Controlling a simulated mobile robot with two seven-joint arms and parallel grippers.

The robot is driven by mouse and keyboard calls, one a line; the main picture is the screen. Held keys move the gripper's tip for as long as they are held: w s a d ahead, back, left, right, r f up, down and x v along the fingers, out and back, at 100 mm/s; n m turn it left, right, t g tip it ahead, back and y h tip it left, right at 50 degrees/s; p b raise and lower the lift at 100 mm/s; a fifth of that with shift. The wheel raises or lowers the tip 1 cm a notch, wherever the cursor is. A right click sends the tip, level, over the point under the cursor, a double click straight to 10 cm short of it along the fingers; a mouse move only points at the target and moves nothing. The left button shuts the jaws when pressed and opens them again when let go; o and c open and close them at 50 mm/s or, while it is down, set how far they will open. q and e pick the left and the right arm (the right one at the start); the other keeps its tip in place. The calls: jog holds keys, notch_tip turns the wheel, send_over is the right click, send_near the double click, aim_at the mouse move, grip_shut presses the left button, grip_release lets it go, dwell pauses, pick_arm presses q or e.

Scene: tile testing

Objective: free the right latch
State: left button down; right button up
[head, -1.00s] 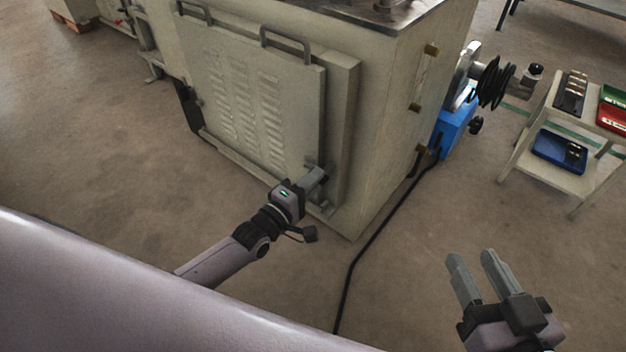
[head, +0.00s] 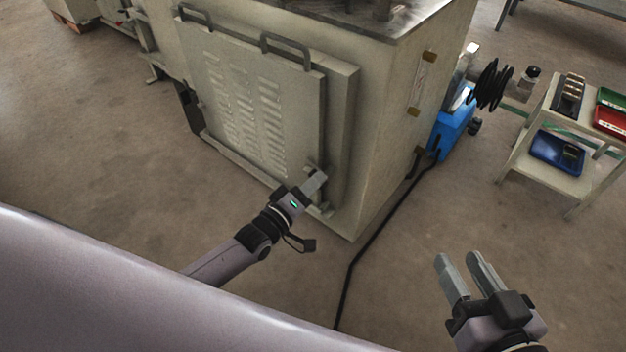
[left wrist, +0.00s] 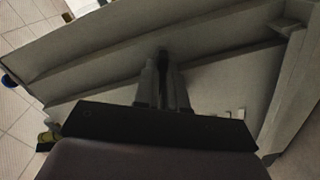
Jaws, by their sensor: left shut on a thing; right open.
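A grey louvred panel (head: 226,80) with two handles along its top covers the front of a cream machine cabinet (head: 385,130). The right latch (head: 322,170) is at the panel's lower right corner, mostly hidden behind my left gripper. My left gripper (head: 317,180) is shut on the right latch. In the left wrist view its fingers (left wrist: 163,72) are close together with a dark piece between their tips. The latch's exact position cannot be told. My right gripper (head: 459,262) is open and empty over the floor at the lower right, apart from the cabinet.
A black cable (head: 372,235) runs over the floor from a blue unit (head: 451,132) beside the cabinet. A cart (head: 548,180) with coloured trays stands at the right. A ledge (head: 240,162) runs below the panel.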

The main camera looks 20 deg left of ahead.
pick_arm(q)
jog(key=m+p, duration=0.1)
jog(key=m, duration=0.5)
jog(key=m+p, duration=0.1)
jog(key=m, duration=0.5)
jog(key=shift+s+d, duration=0.15)
jog(key=shift+d, duration=0.05)
pick_arm(e)
jog(key=shift+w+a+r+m+g, duration=0.1)
jog(key=shift+w+a+m+g, duration=0.1)
jog(key=shift+a, duration=0.2)
jog(key=shift+w+a+m+g, duration=0.1)
jog(key=shift+a+m+g, duration=0.1)
jog(key=shift+a, duration=0.15)
pick_arm(q)
jog(key=c, duration=1.2)
grip_release()
pick_arm(e)
jog(key=shift+s, duration=0.1)
pick_arm(q)
jog(key=shift+r, duration=0.1)
